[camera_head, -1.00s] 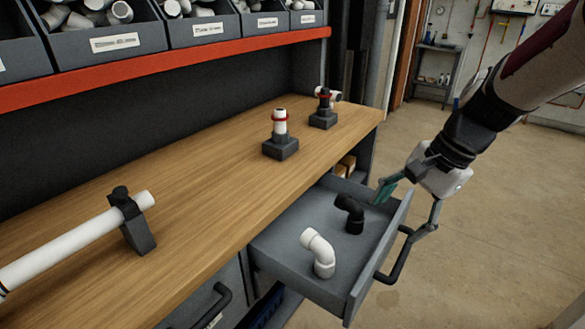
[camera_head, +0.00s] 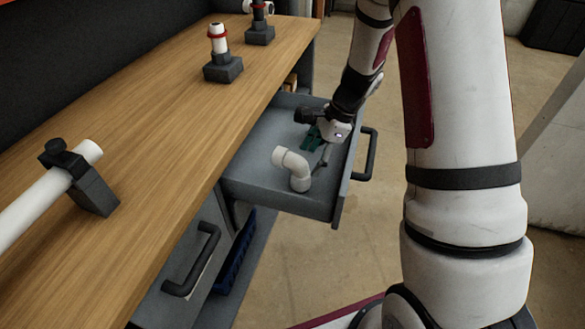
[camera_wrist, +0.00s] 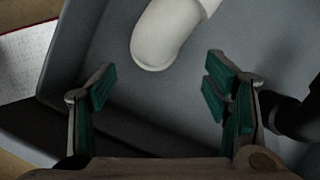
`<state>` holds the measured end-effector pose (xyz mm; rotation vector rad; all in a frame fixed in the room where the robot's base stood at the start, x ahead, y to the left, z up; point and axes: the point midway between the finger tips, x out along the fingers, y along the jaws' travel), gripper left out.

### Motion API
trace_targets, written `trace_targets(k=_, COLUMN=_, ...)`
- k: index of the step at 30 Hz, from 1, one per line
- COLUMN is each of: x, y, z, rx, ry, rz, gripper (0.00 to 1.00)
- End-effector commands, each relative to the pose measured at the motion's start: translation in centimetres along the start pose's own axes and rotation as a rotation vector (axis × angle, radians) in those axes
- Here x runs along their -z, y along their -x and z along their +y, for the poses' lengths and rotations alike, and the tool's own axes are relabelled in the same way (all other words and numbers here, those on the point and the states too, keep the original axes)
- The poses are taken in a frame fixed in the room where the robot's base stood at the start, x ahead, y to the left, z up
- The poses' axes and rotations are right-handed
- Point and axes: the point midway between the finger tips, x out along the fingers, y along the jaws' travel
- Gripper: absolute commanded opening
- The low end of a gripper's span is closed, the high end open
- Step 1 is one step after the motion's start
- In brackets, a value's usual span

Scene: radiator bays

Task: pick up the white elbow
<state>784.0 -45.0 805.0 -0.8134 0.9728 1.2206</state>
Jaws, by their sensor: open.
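My gripper (camera_head: 316,143) is low over the drawer, just behind and right of the elbow in the head view. In the wrist view, my gripper (camera_wrist: 160,85) is open with green pads apart and nothing between them. The white elbow (camera_wrist: 168,32) shows just beyond the fingertips, cut off by the top edge. A dark rounded part, likely the black elbow (camera_wrist: 298,116), sits beside the right finger; whether they touch cannot be told.
The drawer has raised walls and a dark front handle (camera_head: 368,155). The wooden bench (camera_head: 150,150) is at the left, with a clamped white pipe (camera_head: 40,203) and a fitting on a dark block (camera_head: 222,68). Open floor lies right of the drawer.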

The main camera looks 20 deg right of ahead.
Motion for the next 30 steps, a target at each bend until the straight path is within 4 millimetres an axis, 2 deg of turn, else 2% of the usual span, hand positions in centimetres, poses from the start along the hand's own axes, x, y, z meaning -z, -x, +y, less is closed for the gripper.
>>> trace_targets(k=3, x=0.0, y=-1.6, z=0.0, rx=-0.001, ry=0.000, rz=0.000, gripper=0.70)
trace_targets(k=11, x=-0.3, y=-3.4, z=0.3, rx=-0.003, ry=0.002, rz=0.000, gripper=0.70)
trace_targets(k=18, x=-0.7, y=-6.8, z=0.7, rx=-0.002, ry=0.000, rz=0.000, gripper=0.70)
trace_targets(k=22, x=-0.7, y=-7.5, z=0.7, rx=0.000, ry=0.002, rz=0.001, gripper=0.70)
trace_targets(k=29, x=-0.7, y=-7.5, z=0.7, rx=0.001, ry=0.002, rz=0.001, gripper=0.70)
trace_targets(k=30, x=-0.7, y=-7.5, z=0.7, rx=0.001, ry=0.002, rz=0.001, gripper=0.61)
